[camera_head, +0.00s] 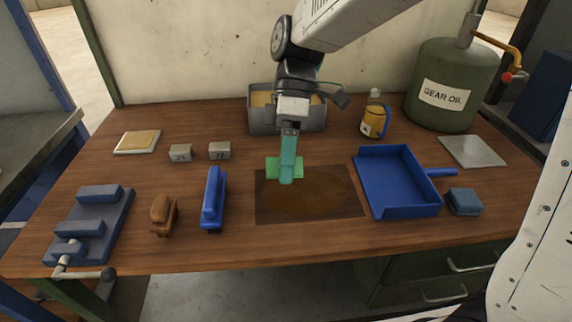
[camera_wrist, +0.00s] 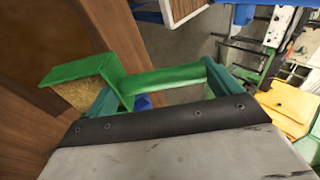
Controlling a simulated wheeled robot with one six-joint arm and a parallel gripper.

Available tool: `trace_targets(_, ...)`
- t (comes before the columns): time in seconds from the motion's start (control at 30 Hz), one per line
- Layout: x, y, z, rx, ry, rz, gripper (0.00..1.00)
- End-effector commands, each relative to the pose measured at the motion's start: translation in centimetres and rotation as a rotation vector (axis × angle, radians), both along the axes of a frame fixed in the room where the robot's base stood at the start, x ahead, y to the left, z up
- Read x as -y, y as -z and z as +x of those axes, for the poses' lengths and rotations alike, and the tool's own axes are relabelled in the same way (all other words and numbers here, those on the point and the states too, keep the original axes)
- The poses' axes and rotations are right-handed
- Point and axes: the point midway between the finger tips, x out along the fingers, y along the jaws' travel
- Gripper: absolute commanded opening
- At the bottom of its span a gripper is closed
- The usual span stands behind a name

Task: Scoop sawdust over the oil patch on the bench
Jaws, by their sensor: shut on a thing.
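My gripper (camera_head: 287,174) is shut on the handle of a green scoop (camera_head: 272,167). The scoop is over or beside the upper left part of the dark oil patch (camera_head: 320,198) on the wooden bench; its exact height is hard to tell. In the wrist view the green scoop (camera_wrist: 92,68) juts out to the left of the gripper (camera_wrist: 165,84), with tan sawdust (camera_wrist: 72,93) visible in it. A grey metal bin (camera_head: 312,118) at the back of the bench holds tan material, probably sawdust, partly hidden behind my arm.
A blue dustpan (camera_head: 398,182) lies right of the patch, with a blue block (camera_head: 464,201) beyond. A blue-handled brush (camera_head: 213,198) and a brown brush (camera_head: 163,214) lie left. An oil jug (camera_head: 373,122) and a gear oil tank (camera_head: 448,90) stand at the back right.

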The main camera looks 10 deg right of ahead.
Motion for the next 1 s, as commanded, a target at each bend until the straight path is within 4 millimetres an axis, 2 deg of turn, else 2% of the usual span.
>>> trace_targets(0.5,0.1,-1.2,1.7,-0.145,0.001,0.013,0.64)
trace_targets(1.0,1.2,-1.4,1.9,-0.165,0.001,0.013,0.64)
